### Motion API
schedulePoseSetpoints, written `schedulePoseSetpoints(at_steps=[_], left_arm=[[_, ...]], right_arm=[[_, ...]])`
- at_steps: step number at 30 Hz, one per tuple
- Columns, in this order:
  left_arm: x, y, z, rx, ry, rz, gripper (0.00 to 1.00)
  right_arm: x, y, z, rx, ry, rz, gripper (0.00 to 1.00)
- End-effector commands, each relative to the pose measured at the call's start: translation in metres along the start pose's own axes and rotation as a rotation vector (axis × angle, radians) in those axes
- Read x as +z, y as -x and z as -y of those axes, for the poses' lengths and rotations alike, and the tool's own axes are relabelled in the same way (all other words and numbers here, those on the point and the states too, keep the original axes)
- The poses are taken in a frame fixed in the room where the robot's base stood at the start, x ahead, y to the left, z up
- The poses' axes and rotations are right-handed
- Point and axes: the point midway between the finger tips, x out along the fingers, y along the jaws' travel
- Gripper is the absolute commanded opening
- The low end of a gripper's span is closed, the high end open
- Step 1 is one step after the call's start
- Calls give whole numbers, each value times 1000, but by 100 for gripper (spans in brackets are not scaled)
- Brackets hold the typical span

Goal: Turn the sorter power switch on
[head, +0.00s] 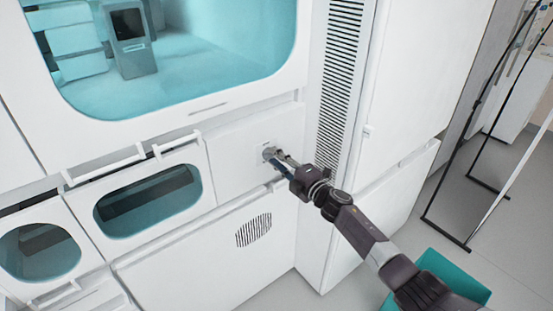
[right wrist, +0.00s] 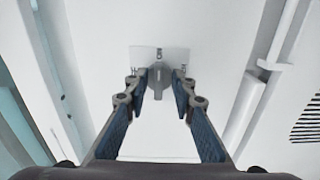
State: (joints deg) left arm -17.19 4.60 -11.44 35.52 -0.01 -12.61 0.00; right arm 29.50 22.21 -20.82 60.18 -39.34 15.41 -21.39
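The sorter power switch (head: 268,152) is a small grey piece on the white front panel of the machine, partly covered by my right gripper in the head view. In the right wrist view the switch (right wrist: 158,76) shows a grey knob on a pale plate. My right gripper (head: 279,158) reaches the panel from the lower right. In the right wrist view its two fingers (right wrist: 160,84) are apart, with the knob showing between their tips. I cannot tell whether either finger touches it. My left gripper is not in view.
A large tinted window (head: 190,95) is above the panel, and smaller tinted windows (head: 150,203) with handles are at the left. A vented column (head: 340,75) stands to the right. A teal box (head: 455,272) is on the floor, near a black frame (head: 445,235).

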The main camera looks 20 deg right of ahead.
Motion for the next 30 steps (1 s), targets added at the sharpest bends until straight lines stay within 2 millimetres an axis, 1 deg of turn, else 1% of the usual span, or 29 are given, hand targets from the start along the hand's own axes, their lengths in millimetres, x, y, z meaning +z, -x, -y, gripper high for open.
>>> schedulePoseSetpoints(at_steps=[9, 14, 17, 24, 30], left_arm=[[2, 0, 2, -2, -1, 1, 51], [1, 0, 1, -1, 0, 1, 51], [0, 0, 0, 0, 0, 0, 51], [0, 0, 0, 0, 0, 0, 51], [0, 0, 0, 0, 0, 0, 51]], right_arm=[[0, 1, -1, 1, 2, -1, 26], [1, 13, 0, 0, 4, 0, 26], [0, 26, 0, 0, 5, -1, 26], [0, 71, 1, -2, 2, -1, 26], [0, 102, 1, -2, 2, 0, 26]])
